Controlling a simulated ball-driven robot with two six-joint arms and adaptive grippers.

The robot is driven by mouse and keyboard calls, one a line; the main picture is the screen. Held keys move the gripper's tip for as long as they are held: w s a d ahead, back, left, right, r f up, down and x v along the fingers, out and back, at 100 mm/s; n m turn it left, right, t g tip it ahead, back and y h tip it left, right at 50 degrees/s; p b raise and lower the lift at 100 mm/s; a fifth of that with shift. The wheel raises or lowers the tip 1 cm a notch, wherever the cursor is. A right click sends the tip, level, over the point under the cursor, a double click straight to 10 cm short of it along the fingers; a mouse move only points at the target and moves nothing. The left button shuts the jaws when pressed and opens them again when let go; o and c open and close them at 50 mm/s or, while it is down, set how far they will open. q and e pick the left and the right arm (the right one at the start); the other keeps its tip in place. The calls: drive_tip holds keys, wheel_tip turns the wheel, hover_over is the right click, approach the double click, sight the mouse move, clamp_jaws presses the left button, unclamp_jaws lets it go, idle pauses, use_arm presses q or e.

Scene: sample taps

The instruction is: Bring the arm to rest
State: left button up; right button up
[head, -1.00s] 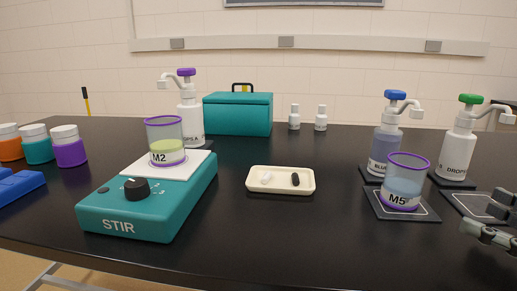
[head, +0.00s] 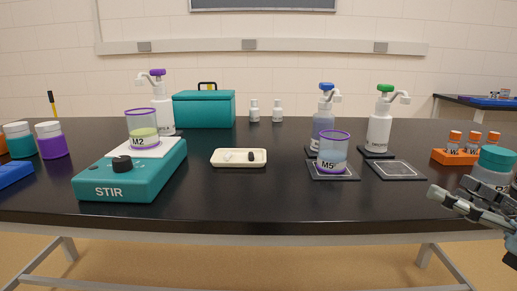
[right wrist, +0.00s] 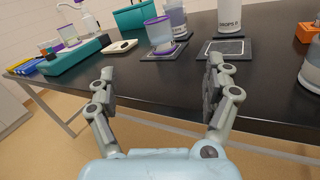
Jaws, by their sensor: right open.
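My right gripper (head: 455,196) is at the right of the head view, in front of the table's front edge. In the right wrist view its two fingers (right wrist: 160,82) are spread apart with nothing between them. Beaker M5 (head: 332,153), with pale blue liquid, stands on a dark pad (head: 345,177) on the table, apart from the gripper. Beaker M2 (head: 142,130), with light green liquid, stands on the teal stirrer (head: 150,175) at the left. My left gripper is not in view.
The black table (head: 260,195) has clear room in front. A blue-topped dispenser (head: 324,120) and a green-topped dispenser (head: 379,130) stand behind the pads. A teal-lidded jar (head: 492,168) and an orange vial rack (head: 454,157) are at right. A white tray (head: 218,158) lies mid-table.

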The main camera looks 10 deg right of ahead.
drive_tip(key=s+d+f+m+g+h, duration=0.4)
drive_tip(key=m+h, duration=0.3)
drive_tip(key=m, duration=0.5)
drive_tip(key=s+d+f+m+g+h, duration=0.35)
drive_tip(key=d+m+h, duration=0.3)
drive_tip(key=m, duration=0.65)
drive_tip(key=s+a+f+m+g+y, duration=0.2)
drive_tip(key=s+a+f+m+g, duration=0.3)
drive_tip(key=a+f+m, duration=0.1)
drive_tip(key=s+a+f+m+g+y, duration=0.1)
drive_tip(key=s+a+f+m+y, duration=0.15)
drive_tip(key=a, duration=0.55)
drive_tip(key=s+a+f+m+g+y, duration=0.15)
drive_tip(key=a+y, duration=0.25)
drive_tip(key=a, duration=0.4)
drive_tip(key=s+d+f+g, duration=0.1)
drive_tip(key=s+d+f, duration=0.1)
drive_tip(key=f, duration=1.1)
drive_tip(key=s+d+f+g, duration=0.1)
drive_tip(key=d+f, duration=0.1)
drive_tip(key=f, duration=1.1)
drive_tip(key=s+f, duration=1.5)
drive_tip(key=s, duration=0.3)
drive_tip(key=shift+s+d+m+g, duration=0.3)
drive_tip(key=shift+s+g, duration=0.05)
drive_tip(key=shift+g, duration=0.05)
